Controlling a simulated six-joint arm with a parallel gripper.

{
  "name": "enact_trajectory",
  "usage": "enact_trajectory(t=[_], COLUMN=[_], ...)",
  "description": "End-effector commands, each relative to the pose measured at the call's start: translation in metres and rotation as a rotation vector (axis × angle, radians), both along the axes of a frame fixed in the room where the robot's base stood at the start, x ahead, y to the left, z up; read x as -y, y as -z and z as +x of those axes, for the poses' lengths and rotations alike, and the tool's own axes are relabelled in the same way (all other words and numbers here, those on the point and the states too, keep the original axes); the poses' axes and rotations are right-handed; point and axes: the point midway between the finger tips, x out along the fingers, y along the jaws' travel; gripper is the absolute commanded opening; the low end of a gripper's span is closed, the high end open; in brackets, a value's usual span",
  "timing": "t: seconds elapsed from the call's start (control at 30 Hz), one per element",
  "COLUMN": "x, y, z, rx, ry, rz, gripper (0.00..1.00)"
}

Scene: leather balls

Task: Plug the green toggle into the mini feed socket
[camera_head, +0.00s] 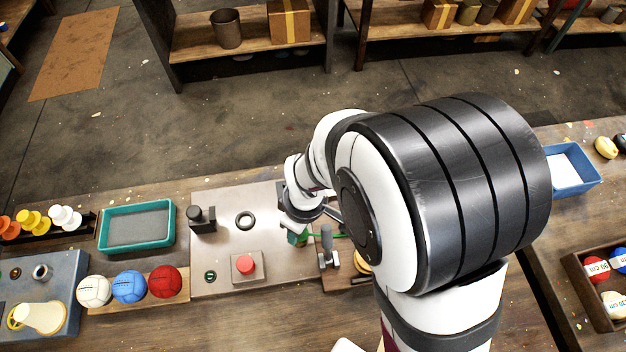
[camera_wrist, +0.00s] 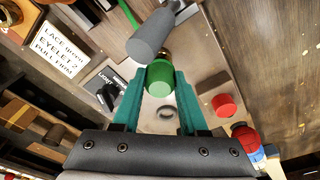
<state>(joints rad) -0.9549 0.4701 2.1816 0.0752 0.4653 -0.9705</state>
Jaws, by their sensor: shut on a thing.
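My gripper (camera_wrist: 160,88) is shut on the green toggle (camera_wrist: 159,74), a short green cylinder held between the teal fingertips in the wrist view. In the head view my gripper (camera_head: 298,236) is low over the right part of a grey metal plate (camera_head: 220,255), partly hidden by my arm. A green cord (camera_head: 326,235) runs right from there, and it also shows in the wrist view (camera_wrist: 130,14). A grey cylinder (camera_wrist: 150,36) appears just beyond the toggle; I cannot tell whether they touch.
A red button (camera_head: 246,265) and a black knob (camera_head: 201,217) stand on the plate. A grey upright post (camera_head: 327,241) is close right of my gripper. White, blue and red balls (camera_head: 130,286) and a teal tray (camera_head: 137,227) lie left. A lacing sign (camera_wrist: 47,52) shows.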

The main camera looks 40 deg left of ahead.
Motion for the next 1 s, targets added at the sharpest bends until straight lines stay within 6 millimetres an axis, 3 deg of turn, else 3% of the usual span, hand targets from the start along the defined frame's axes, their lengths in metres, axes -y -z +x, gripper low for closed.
enact_trajectory(t=[1.0], x=[0.0], y=[0.011], z=[0.0], rx=[-0.001], ry=[0.0], rz=[-0.001], gripper=[0.0])
